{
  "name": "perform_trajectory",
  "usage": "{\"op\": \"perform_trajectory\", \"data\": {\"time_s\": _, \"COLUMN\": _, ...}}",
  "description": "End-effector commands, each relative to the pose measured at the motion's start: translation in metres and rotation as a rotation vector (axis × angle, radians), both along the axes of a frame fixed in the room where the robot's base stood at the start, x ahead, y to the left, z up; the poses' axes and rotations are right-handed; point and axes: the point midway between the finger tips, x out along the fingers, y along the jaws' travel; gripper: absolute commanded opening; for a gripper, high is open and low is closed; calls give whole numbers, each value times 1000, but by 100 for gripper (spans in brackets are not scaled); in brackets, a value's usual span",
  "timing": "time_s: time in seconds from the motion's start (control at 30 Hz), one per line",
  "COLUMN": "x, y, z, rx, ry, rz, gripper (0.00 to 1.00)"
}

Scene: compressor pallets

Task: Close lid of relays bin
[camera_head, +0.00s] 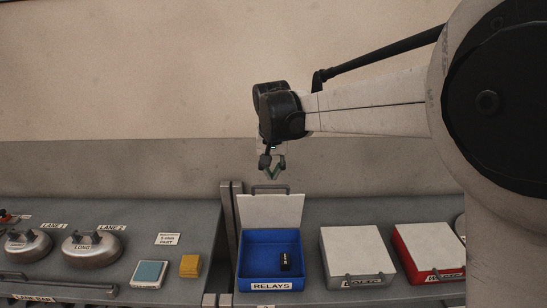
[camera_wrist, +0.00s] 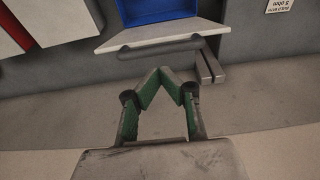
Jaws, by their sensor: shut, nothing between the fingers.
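The relays bin (camera_head: 271,286) is a blue box with a "RELAYS" label on its front, and a dark relay (camera_head: 285,261) lies inside. Its white lid (camera_head: 271,211) stands raised at the back, with a grey handle (camera_head: 270,188) along its top edge. In the wrist view the lid (camera_wrist: 160,36), its handle (camera_wrist: 160,46) and part of the blue bin (camera_wrist: 155,10) show at the top. My gripper (camera_head: 272,177) is shut and empty, with green finger pads meeting at the tips. It is above the handle in the head view and apart from it. The wrist view shows the fingertips (camera_wrist: 172,70) just short of the handle.
Two bins with shut white lids, one grey (camera_head: 357,255) and one red (camera_head: 428,250), stand right of the relays bin. A grey post (camera_head: 230,230) stands close on its left. Metal domes (camera_head: 92,246), a teal block (camera_head: 149,273) and a yellow block (camera_head: 190,265) are further left.

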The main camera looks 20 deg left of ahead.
Motion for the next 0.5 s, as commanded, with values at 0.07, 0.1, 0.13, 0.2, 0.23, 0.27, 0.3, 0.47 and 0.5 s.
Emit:
{"op": "perform_trajectory", "data": {"time_s": 0.07, "x": -5, "y": -2, "z": -2, "rx": 0, "ry": 0, "rz": 0, "gripper": 0}}
{"op": "perform_trajectory", "data": {"time_s": 0.1, "x": -7, "y": -2, "z": -3, "rx": 0, "ry": 0, "rz": 0, "gripper": 0}}
{"op": "perform_trajectory", "data": {"time_s": 0.13, "x": -8, "y": -3, "z": -4, "rx": 0, "ry": 0, "rz": 0, "gripper": 0}}
{"op": "perform_trajectory", "data": {"time_s": 0.2, "x": -10, "y": -3, "z": -5, "rx": 0, "ry": 0, "rz": 0, "gripper": 0}}
{"op": "perform_trajectory", "data": {"time_s": 0.23, "x": -10, "y": -3, "z": -5, "rx": 0, "ry": 0, "rz": 0, "gripper": 0}}
{"op": "perform_trajectory", "data": {"time_s": 0.27, "x": -10, "y": -3, "z": -5, "rx": 0, "ry": 0, "rz": 0, "gripper": 0}}
{"op": "perform_trajectory", "data": {"time_s": 0.3, "x": -10, "y": -3, "z": -5, "rx": 0, "ry": 0, "rz": 0, "gripper": 0}}
{"op": "perform_trajectory", "data": {"time_s": 0.47, "x": -10, "y": -3, "z": -5, "rx": 0, "ry": 0, "rz": -1, "gripper": 0}}
{"op": "perform_trajectory", "data": {"time_s": 0.5, "x": -10, "y": -3, "z": -5, "rx": 0, "ry": 0, "rz": -1, "gripper": 0}}
